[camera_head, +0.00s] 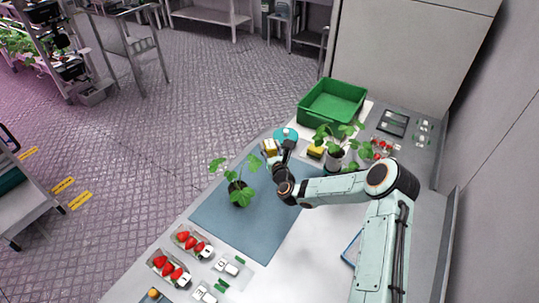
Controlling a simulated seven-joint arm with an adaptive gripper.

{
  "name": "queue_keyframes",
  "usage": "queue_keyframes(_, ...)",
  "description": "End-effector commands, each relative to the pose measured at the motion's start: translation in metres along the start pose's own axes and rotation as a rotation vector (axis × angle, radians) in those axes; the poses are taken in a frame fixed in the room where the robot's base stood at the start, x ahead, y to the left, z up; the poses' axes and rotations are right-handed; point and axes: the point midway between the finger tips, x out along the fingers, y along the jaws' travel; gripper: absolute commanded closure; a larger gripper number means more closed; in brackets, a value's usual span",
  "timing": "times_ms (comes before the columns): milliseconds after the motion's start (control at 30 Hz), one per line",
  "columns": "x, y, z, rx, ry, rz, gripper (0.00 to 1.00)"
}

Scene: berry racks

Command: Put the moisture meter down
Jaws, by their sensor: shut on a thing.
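My gripper (277,156) is above the far left part of the blue-grey mat (260,220), near the worktop's left edge. It is shut on a small yellow and pale block-like thing (270,147), which I take to be the moisture meter. The fingers and the meter's lower end are too small to make out. I cannot tell whether the meter touches anything below it. A potted plant (240,194) stands on the mat, to the left of and nearer than my gripper.
A teal round thing (286,133) lies just beyond my gripper. A yellow block (315,152), another potted plant (335,158) and a green crate (332,101) stand right and behind. Strawberry trays (168,270) lie at the near left. The mat's near part is clear.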

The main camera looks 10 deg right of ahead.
Motion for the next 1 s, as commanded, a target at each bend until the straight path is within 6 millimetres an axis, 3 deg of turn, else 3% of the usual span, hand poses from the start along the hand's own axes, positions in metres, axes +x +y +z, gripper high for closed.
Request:
queue_keyframes(167, 0.013, 0.0, -0.011, 0.0, -0.001, 0.001, 1.0)
queue_keyframes(367, 0.018, 0.0, -0.039, 0.001, 0.0, 0.001, 1.0)
queue_keyframes(700, 0.018, -0.001, -0.042, 0.0, -0.002, 0.0, 1.0)
queue_keyframes(733, 0.018, -0.001, -0.043, 0.0, -0.002, 0.0, 0.58)
queue_keyframes(800, 0.018, -0.001, -0.042, 0.0, -0.002, 0.0, 0.38)
queue_keyframes(1000, 0.018, -0.001, -0.042, 0.0, -0.002, 0.0, 0.38)
